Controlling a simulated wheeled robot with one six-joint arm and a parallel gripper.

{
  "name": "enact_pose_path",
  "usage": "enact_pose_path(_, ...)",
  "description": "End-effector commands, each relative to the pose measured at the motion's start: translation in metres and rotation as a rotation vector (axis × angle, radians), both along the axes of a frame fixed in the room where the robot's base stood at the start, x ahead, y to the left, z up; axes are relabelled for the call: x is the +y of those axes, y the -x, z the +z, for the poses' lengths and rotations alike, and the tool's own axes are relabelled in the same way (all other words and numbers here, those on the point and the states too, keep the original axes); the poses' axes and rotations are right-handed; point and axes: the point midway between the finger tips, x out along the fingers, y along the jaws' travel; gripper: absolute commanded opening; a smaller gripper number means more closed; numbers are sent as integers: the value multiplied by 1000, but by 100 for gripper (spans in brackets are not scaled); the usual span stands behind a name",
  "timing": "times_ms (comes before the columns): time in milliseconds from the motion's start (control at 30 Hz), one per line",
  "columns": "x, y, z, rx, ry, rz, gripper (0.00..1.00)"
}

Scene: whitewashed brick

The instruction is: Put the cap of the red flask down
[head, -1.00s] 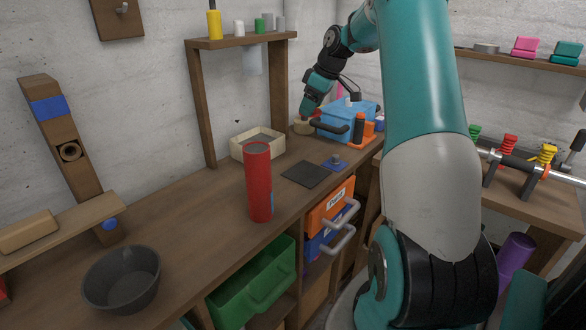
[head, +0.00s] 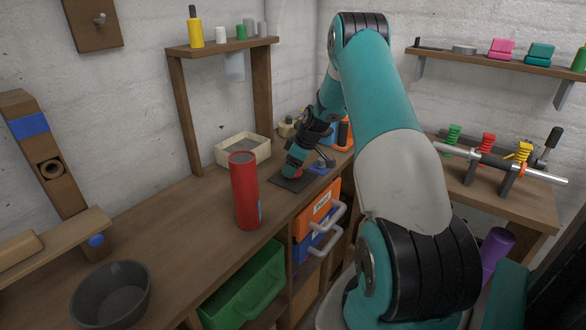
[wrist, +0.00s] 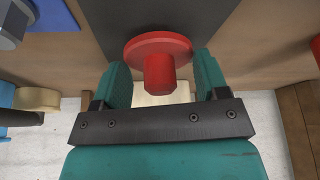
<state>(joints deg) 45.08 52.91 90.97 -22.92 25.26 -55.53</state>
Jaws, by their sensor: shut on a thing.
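The red flask (head: 245,195) stands upright on the wooden workbench, and its top looks dark and uncapped in the head view. My gripper (head: 296,174) is low over the dark square mat (head: 283,186), to the right of the flask. In the wrist view my gripper (wrist: 161,80) is shut on the red cap (wrist: 158,48), a round disc with a narrower plug that lies between the teal fingers. The dark mat (wrist: 150,15) shows behind the cap. I cannot tell whether the cap touches the mat.
A blue plate with a grey bolt-like piece (wrist: 12,25) lies beside the mat. A pale open box (head: 229,151) stands behind the flask. A dark bowl (head: 110,294) is at the front left. Orange (head: 312,215) and green (head: 243,292) drawers sit below the bench edge.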

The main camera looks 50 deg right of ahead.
Motion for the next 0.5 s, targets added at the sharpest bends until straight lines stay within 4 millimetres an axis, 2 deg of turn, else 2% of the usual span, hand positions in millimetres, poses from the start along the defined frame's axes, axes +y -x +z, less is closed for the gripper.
enact_pose_path(133,-1,0,-15,0,1,1,44)
enact_pose_path(467,-1,0,-20,-2,1,-1,44)
enact_pose_path(500,-1,0,-20,-2,1,-1,70)
